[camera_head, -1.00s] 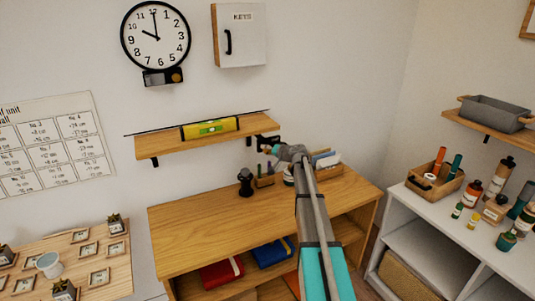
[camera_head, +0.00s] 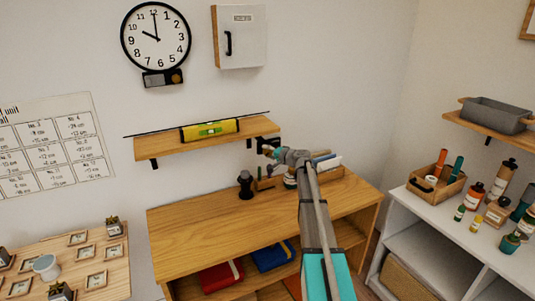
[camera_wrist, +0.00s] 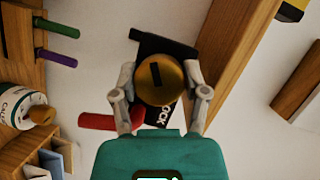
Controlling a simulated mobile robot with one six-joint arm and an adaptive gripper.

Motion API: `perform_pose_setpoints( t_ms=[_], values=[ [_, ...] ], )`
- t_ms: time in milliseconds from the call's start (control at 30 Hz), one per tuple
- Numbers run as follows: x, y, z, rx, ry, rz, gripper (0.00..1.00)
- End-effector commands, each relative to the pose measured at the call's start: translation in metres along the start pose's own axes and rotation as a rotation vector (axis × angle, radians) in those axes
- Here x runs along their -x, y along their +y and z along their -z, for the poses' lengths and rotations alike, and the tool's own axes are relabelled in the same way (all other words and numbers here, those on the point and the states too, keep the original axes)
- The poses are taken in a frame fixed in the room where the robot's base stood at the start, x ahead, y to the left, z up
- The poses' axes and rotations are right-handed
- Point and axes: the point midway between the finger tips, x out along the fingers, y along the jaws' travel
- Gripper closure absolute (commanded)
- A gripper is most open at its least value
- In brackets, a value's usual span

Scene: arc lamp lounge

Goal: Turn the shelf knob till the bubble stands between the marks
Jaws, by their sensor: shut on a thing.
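The wall shelf (camera_head: 165,145) carries a yellow spirit level (camera_head: 190,133) with a green vial (camera_head: 211,129). The bubble is too small to place against the marks. The shelf's right end looks slightly higher than its left in the head view. The round brass shelf knob (camera_wrist: 160,80) has a dark slot and sits on a black bracket (camera_wrist: 150,43). My gripper (camera_wrist: 159,90) is shut on the knob, one finger on each side. In the head view my gripper (camera_head: 271,150) is at the shelf's right end, and the knob is mostly hidden there.
A red handle (camera_wrist: 98,121) shows close to my gripper in the wrist view. The wooden cabinet (camera_head: 200,235) below holds a dark stamp-like object (camera_head: 245,184) and small containers. A wall clock (camera_head: 155,37) and key box (camera_head: 240,37) hang above.

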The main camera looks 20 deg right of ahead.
Motion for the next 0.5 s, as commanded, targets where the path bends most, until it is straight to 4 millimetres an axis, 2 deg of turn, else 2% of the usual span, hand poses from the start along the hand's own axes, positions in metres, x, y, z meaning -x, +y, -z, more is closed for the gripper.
perform_pose_setpoints(
  t_ms=[33,67,200,233,500],
  values=[
    [-0.0001,0.0002,-0.0003,0.001,-0.001,-0.001,0.89],
    [0.0,0.0002,-0.0002,0.001,-0.001,-0.001,0.36],
    [0.0,0.0002,-0.0001,0.001,0.0,-0.001,0.1],
    [0.0,0.0001,0.0,0.001,0.0,-0.001,0.07],
    [0.0001,0.0002,0.0003,0.001,0.001,-0.001,0.07]
  ],
)
